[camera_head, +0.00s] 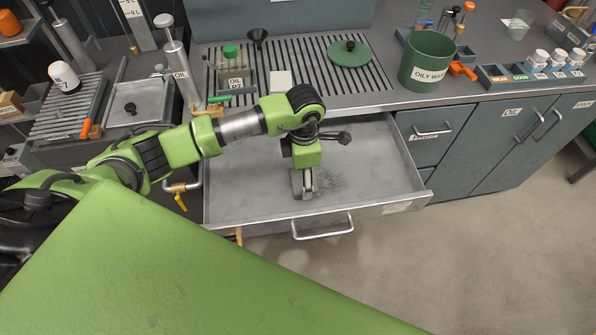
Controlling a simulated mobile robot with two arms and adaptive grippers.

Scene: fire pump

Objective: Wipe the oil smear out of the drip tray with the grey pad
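The drip tray (385,178) is a wide, shallow grey metal drawer, pulled out below the counter. A dark, speckled oil smear (328,183) lies on its floor near the middle, toward the front. My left gripper (303,192) points down into the tray at the left edge of the smear, its tips at or close to the tray floor. Grey shapes show at its fingertips; I cannot tell the grey pad from the fingers there, nor how far the fingers are apart. My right gripper is not in view.
A green lidless bin (427,62) marked for oily waste stands on the counter behind the tray's right side. A pale block (281,80), a green-capped bottle (232,68) and a green round lid (349,53) sit on the slotted counter. The tray's right part is clear.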

